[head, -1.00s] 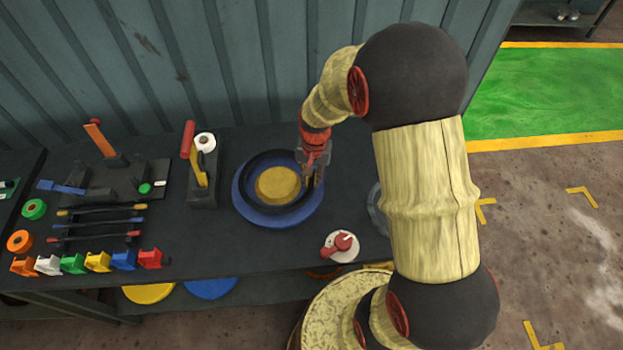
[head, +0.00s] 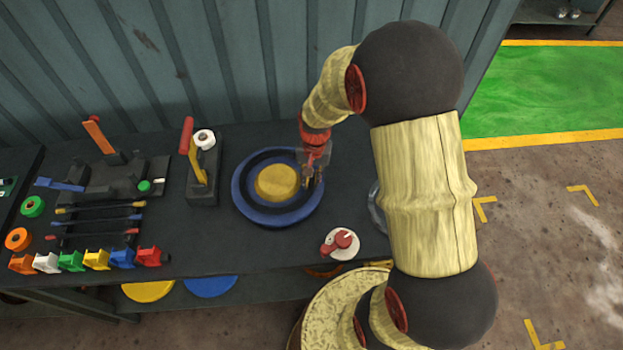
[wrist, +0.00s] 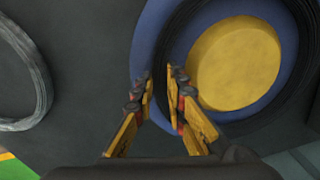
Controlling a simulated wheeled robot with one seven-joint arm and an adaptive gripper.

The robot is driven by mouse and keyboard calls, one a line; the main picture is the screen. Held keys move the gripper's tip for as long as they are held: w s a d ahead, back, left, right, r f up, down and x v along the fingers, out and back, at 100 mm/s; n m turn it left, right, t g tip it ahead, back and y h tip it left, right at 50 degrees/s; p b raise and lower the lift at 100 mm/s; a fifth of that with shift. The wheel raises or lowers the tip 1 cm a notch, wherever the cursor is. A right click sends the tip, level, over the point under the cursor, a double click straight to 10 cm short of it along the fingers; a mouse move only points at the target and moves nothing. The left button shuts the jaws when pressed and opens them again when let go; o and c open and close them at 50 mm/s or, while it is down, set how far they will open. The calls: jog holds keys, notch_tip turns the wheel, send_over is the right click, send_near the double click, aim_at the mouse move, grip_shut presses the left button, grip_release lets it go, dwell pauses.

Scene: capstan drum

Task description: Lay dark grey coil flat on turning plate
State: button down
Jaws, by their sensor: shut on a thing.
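The dark grey coil (head: 248,182) is a ring around the yellow hub (head: 277,183) on the blue turning plate (head: 237,192). It looks level and low over the plate; small contact gaps cannot be made out. My gripper (head: 314,183) is at the coil's right side in the head view and hides part of it. In the wrist view my fingertips (wrist: 161,78) are shut on the near side of the coil (wrist: 173,36), over the blue plate (wrist: 146,40) and beside the yellow hub (wrist: 235,62).
A lighter grey coil (wrist: 42,80) lies on the bench beside the plate, mostly hidden by my arm in the head view. A red-and-white knob (head: 341,243) stands in front of the plate. A lever stand (head: 202,185) is to its left, with tools and coloured blocks beyond.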

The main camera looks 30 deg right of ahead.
jog(key=shift+f, duration=0.1)
jog(key=c, duration=1.7)
grip_release()
jog(key=shift+c, duration=0.2)
jog(key=shift+s+f, duration=0.1)
notch_tip(320, 180, up, 12)
jog(key=shift+d, duration=0.2)
jog(key=shift+n, duration=0.3)
jog(key=s+a+r+n+t, duration=0.2)
jog(key=s+a+r+n, duration=0.1)
jog(key=s+r, duration=0.5)
jog(key=s+a+r+n+t, duration=0.3)
jog(key=s+a+r, duration=0.3)
jog(key=s+r, duration=0.3)
jog(key=shift+s+n+b, duration=0.25)
jog(key=shift+n+b, duration=0.05)
jog(key=shift+n, duration=0.2)
